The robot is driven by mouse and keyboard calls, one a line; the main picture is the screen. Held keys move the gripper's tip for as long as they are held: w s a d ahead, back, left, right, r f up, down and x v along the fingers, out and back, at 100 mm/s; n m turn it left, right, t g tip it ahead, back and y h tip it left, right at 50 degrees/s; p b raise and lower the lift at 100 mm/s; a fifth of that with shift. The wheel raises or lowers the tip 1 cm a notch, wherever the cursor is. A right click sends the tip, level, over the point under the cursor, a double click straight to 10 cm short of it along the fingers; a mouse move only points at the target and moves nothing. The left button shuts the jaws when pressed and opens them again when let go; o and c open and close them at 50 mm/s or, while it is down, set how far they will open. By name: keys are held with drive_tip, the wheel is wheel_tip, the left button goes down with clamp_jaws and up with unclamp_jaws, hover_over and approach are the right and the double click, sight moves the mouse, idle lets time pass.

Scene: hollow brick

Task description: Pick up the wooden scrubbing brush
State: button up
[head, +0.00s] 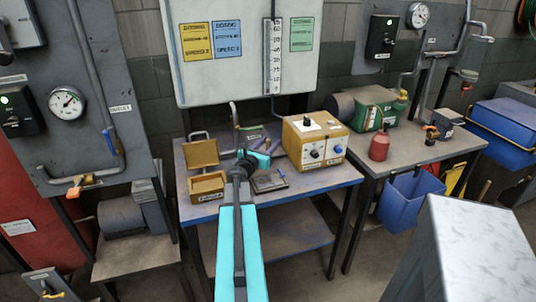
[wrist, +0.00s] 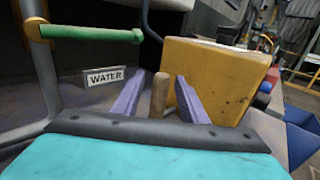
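A brown wooden handle (wrist: 159,95), which looks like part of the scrubbing brush, stands upright between my fingers in the wrist view. Its lower end is hidden behind my gripper's dark edge, and no bristles show. My gripper (wrist: 161,78) has two purple fingers, apart, one on each side of the handle with a gap to each. In the head view my gripper (head: 258,160) is over the workbench (head: 325,177), left of the yellow control box. I cannot make out the brush there.
The yellow control box (head: 315,141) stands close to the right of my gripper; it also shows in the wrist view (wrist: 215,75). An open wooden box (head: 208,186) is on the left. A dark flat item (head: 269,181) lies on the bench. A WATER sign (wrist: 104,77) and green-handled pipe (wrist: 90,34) are behind.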

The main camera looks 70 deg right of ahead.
drive_tip(key=shift+s+d+p, duration=0.15)
drive_tip(key=shift+d+p, duration=0.2)
drive_tip(key=shift+d, duration=1.3)
drive_tip(key=shift+c, duration=0.3)
clamp_jaws()
